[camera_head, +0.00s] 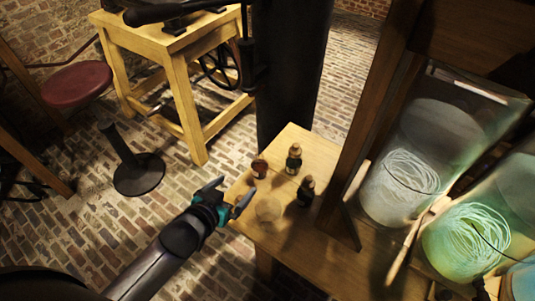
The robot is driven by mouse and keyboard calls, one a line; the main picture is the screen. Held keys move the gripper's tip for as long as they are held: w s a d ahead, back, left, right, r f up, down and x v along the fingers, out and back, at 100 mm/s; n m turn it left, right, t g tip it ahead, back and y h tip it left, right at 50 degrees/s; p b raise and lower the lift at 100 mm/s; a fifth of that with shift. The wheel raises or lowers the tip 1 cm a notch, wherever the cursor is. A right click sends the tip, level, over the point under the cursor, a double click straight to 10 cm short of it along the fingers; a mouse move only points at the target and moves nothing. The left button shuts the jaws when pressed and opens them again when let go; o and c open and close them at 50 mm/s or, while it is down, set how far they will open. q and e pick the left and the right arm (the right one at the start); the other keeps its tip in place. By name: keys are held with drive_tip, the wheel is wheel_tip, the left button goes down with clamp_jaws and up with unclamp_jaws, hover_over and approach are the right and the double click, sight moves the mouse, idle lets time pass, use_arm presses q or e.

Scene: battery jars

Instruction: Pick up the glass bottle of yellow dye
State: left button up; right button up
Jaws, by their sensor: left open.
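My left gripper (235,190) is open and empty. Its fingers reach the left edge of the wooden table (312,228), pointing at the small containers there. A pale yellowish, rounded glass container (268,208) stands near the table's left edge, just beyond and to the right of the fingers. It may be the yellow dye bottle, but its contents are hard to make out. A small reddish-brown jar (259,168) stands at the far left corner. Two dark bottles with light tops, one farther back (293,160) and one nearer (306,191), stand to the right. My right gripper is not in view.
A wooden post (362,120) rises at the table's right. Beyond it are large glass jars with coiled strands, one whitish (403,183) and one green (466,238). A dark column (291,70) stands behind the table. The brick floor left of the table is open.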

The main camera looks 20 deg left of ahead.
sight(256, 170)
use_arm(q)
drive_tip(key=shift+w, duration=0.35)
drive_tip(key=b+x, duration=0.3)
drive_tip(key=x, duration=0.6)
drive_tip(key=shift+w+d+f+b, duration=0.15)
drive_tip(key=shift+w+f+b, duration=0.05)
drive_tip(key=shift+w+b, duration=0.15)
drive_tip(key=shift+w+d+f+b, duration=0.4)
drive_tip(key=shift+w+f+b, duration=0.35)
drive_tip(key=shift+w, duration=0.1)
drive_tip(key=shift+b+x, duration=0.4)
drive_tip(key=shift+x, duration=0.75)
drive_tip(key=shift+w, duration=0.1)
drive_tip(key=c, duration=0.7)
drive_tip(key=shift+r, duration=0.1)
drive_tip(key=c, duration=0.9)
drive_tip(key=shift+o, duration=0.2)
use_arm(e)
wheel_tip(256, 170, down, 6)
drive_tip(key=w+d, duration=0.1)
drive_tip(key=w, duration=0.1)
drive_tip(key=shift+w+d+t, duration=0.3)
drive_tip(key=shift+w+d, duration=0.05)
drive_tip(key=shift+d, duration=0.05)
